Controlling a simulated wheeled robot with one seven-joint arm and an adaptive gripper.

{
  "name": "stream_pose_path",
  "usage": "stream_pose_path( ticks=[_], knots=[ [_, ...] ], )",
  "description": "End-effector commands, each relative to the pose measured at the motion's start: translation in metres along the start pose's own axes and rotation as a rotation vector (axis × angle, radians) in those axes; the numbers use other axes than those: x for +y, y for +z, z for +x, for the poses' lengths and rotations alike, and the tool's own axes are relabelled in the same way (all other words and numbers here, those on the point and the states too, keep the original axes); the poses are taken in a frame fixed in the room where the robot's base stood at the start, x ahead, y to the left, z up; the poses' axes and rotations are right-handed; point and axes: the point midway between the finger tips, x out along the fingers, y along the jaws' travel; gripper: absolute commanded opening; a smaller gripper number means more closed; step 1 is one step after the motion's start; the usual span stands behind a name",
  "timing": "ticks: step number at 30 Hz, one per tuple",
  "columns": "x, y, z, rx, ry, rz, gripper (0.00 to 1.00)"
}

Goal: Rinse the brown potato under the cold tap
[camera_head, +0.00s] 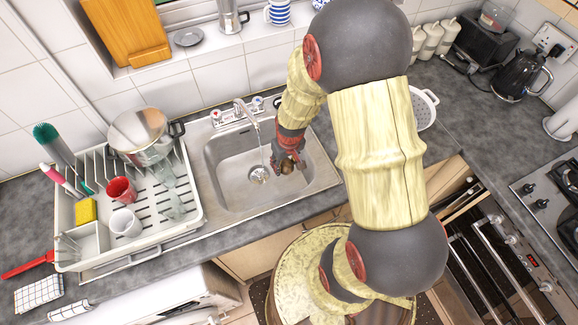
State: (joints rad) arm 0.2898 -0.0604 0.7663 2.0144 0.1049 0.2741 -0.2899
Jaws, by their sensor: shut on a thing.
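My gripper (286,162) is over the right part of the sink basin (222,155), shut on a small brown potato (287,167). The gripper's fingers cover part of the potato. The tap (244,108) stands at the back of the sink, with a red-marked knob on one side and a blue-marked knob on the other. A thin stream of water (261,148) falls from the spout toward the drain (259,174). The potato is just to the right of the stream. I cannot tell whether the water touches it.
A dish rack (150,249) with a steel pot (139,131), a red cup (122,189), a white cup (125,222) and brushes stands left of the sink. A white colander (424,107) is behind my arm at right. A kettle (519,74) is far right.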

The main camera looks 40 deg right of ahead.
Motion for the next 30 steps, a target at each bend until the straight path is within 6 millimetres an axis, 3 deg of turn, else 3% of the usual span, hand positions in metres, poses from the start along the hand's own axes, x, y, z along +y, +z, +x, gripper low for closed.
stream_pose_path(
  ticks=[30],
  knots=[
    [-0.024,-0.084,0.032,0.0,0.0,-0.001,0.12]
  ],
)
